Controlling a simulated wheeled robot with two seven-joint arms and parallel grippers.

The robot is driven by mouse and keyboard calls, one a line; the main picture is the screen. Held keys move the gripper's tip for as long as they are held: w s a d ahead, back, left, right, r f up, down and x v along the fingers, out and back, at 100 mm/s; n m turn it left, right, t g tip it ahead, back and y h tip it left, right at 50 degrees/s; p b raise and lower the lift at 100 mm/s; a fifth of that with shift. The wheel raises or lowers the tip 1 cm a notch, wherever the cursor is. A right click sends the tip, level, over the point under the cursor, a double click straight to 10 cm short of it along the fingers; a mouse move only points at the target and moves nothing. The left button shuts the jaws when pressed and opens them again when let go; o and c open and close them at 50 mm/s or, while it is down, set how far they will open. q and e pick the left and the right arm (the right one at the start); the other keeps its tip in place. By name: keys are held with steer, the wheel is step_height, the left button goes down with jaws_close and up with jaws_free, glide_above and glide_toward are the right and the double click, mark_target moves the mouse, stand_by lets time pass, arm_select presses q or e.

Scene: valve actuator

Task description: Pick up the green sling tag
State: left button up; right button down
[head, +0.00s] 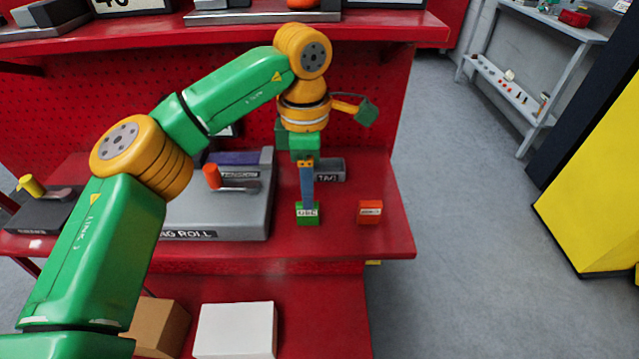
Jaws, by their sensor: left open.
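The green sling tag (307,216) is a small green block with a white label. It stands on the red middle shelf (345,236), near its front edge. My left gripper (308,200) points straight down over the tag, its blue fingers reaching down to the tag's top. The fingers overlap in this view, so I cannot tell whether they straddle the tag or only hover over it. The gripper is open. The tag's upper back part is hidden by the fingers. My right gripper is not in view.
An orange-red tag block (370,212) stands just right of the green one. A grey labelled block (329,169) sits behind. A grey panel with a red-knobbed lever (212,176) is to the left. An upper shelf (380,28) overhangs behind my arm. White (236,330) and brown boxes lie below.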

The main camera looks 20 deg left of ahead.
mark_target(308, 224)
arm_select(q)
steer(key=shift+w+a, duration=0.1)
steer(key=shift+w, duration=0.25)
steer(key=shift+s+f, duration=0.2)
steer(key=shift+f, duration=0.05)
steer(key=shift+s+f+p, duration=0.6)
steer(key=shift+s+f, duration=0.15)
steer(key=shift+f, duration=0.35)
step_height(308, 224, down, 3)
steer(key=shift+f+p, duration=0.1)
steer(key=shift+p, duration=0.2)
steer(key=shift+w+f, duration=0.3)
steer(key=shift+s+r, duration=0.1)
steer(key=shift+s, duration=0.05)
jaws_close()
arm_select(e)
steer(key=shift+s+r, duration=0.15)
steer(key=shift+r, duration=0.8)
